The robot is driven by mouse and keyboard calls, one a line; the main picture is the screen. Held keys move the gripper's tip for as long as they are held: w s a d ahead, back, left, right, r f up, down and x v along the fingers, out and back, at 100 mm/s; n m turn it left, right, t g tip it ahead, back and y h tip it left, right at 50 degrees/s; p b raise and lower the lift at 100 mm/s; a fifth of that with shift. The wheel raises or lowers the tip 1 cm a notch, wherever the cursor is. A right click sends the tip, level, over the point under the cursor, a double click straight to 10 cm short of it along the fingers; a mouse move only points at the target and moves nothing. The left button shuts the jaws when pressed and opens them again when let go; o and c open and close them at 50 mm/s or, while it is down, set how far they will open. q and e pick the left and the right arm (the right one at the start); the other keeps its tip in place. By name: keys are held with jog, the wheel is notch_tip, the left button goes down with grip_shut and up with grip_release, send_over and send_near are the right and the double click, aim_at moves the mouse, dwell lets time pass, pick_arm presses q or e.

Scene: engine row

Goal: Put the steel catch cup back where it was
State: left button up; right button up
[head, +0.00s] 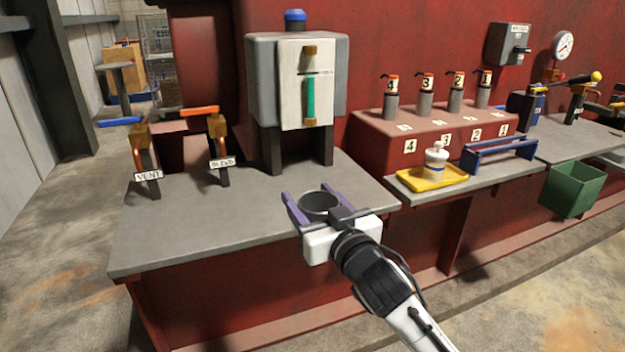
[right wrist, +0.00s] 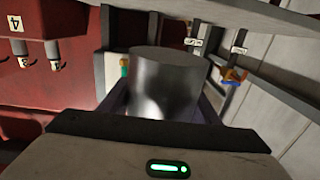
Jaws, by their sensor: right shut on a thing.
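The steel catch cup (head: 319,204) is between the purple fingers of my right gripper (head: 331,197), at the front of the left grey bench (head: 240,228). The gripper is shut on it. In the head view I look down on the cup's dark round opening, and the cup seems upright. The gripper body hides its lower part, so I cannot tell whether it touches the bench. In the right wrist view the shiny cup (right wrist: 168,88) fills the middle between the fingers (right wrist: 210,103). My left gripper is not in view.
A grey sight-glass housing (head: 263,80) stands on legs behind the cup. Orange-handled (head: 200,110) and blue-handled (head: 121,122) valves stand to its left. A yellow tray (head: 409,182) with a white pot (head: 436,162) is at right. The bench's front left is clear.

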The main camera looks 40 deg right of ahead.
jog(key=s+a+f+n+y, duration=0.1)
jog(key=s+a+f, duration=0.3)
jog(key=s, duration=0.5)
jog(key=s+a+f+n+y, duration=0.1)
jog(key=s+a+f+y, duration=0.1)
jog(key=s+a+f, duration=0.3)
jog(key=s+a, duration=0.3)
jog(key=shift+s+a, duration=0.35)
jog(key=shift+a, duration=0.05)
